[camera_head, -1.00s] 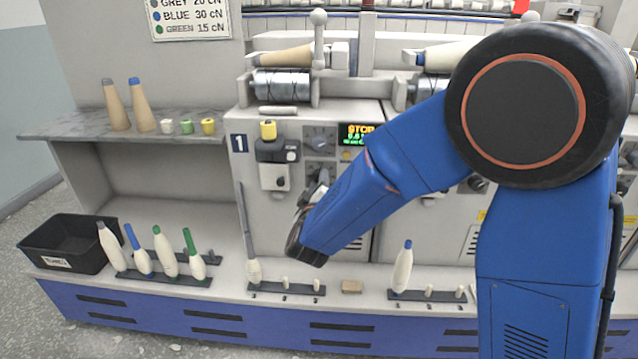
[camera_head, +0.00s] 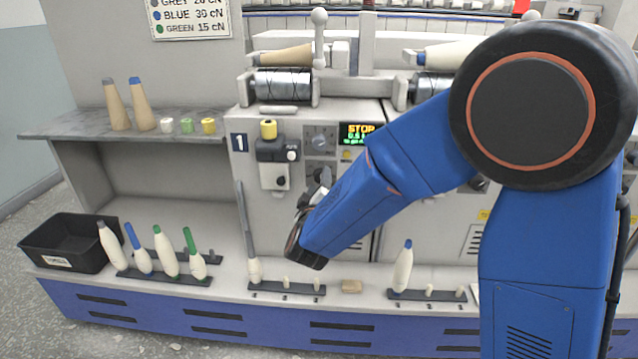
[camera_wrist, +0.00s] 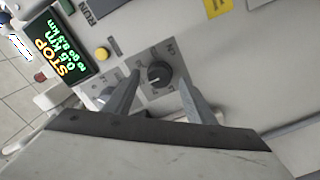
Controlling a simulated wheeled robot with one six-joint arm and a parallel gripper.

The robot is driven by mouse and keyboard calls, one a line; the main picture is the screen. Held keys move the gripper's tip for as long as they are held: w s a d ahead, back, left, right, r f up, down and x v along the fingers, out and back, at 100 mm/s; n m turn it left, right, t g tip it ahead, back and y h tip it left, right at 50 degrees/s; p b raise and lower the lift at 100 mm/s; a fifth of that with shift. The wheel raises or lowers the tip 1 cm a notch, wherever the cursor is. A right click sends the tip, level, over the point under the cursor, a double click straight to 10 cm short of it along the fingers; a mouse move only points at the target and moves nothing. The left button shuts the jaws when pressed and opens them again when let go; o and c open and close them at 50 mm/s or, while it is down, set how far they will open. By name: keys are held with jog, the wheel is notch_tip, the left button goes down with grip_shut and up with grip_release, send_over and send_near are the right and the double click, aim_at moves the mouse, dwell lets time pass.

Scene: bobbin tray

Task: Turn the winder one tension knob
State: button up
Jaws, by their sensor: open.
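The tension knob is a round dark knob (camera_wrist: 158,74) with a pale pointer mark on a grey dial plate marked cN. In the wrist view it sits between the tips of my gripper (camera_wrist: 160,79), which is open, with a gap on both sides. I cannot tell whether the tips reach its depth. In the head view my gripper (camera_head: 320,192) is at the front panel of winder one (camera_head: 240,170), below the upper dial (camera_head: 320,140), and my wrist and gripper partly cover the knob area.
A display (camera_wrist: 62,45) reading STOP and a yellow button (camera_wrist: 101,54) are near the knob.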

jog(key=s, duration=1.6)
jog(key=shift+s+a, duration=0.3)
jog(key=shift+w, duration=0.15)
jog(key=d+r+m+g+y, duration=0.4)
jog(key=d+g+y, duration=0.2)
jog(key=d, duration=0.5)
jog(key=s+d+f+m+g+h, duration=0.2)
jog(key=s+d+m+g, duration=0.1)
jog(key=s+d, duration=0.8)
jog(key=s+d+f+m+g+h, duration=0.2)
jog(key=s+d+m+g+h, duration=0.1)
jog(key=s+d, duration=0.8)
jog(key=shift+d+f+m+g, duration=0.25)
jog(key=shift+m+g, duration=0.15)
jog(key=shift+g, duration=0.2)
jog(key=shift+w, duration=0.1)
